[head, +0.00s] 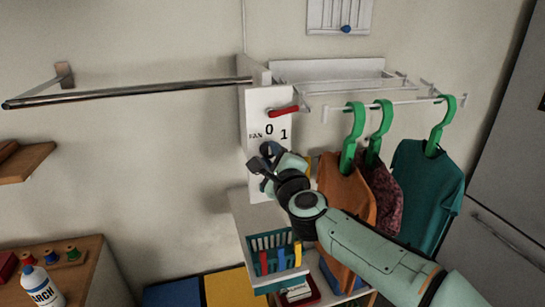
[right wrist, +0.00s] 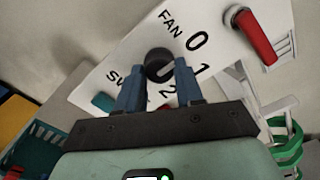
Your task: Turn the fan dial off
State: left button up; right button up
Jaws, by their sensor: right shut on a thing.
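The fan dial (right wrist: 158,62) is a round dark knob on a white panel (head: 257,104). In the right wrist view the panel carries the word FAN and the marks 0, 1 and 2 around the dial. My right gripper (right wrist: 157,76) has its blue fingers on either side of the dial and is shut on it. In the head view my right gripper (head: 268,165) is in front of the panel and hides much of the dial. I cannot tell which mark the dial points to. My left gripper is in neither view.
A red lever (head: 283,111) sticks out above the dial. Right of the panel, an orange garment (head: 345,190) and others hang on green hangers close to my right arm. A teal basket (head: 278,263) is below. A metal rail (head: 130,91) runs left.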

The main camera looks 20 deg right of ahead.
jog(key=o, duration=1)
jog(key=shift+o, duration=0.2)
jog(key=shift+s, duration=0.55)
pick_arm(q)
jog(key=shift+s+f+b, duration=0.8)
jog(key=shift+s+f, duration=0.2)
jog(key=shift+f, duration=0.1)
pick_arm(e)
jog(key=s, duration=1.2)
jog(key=shift+s+d, duration=0.15)
jog(key=shift+d, duration=0.1)
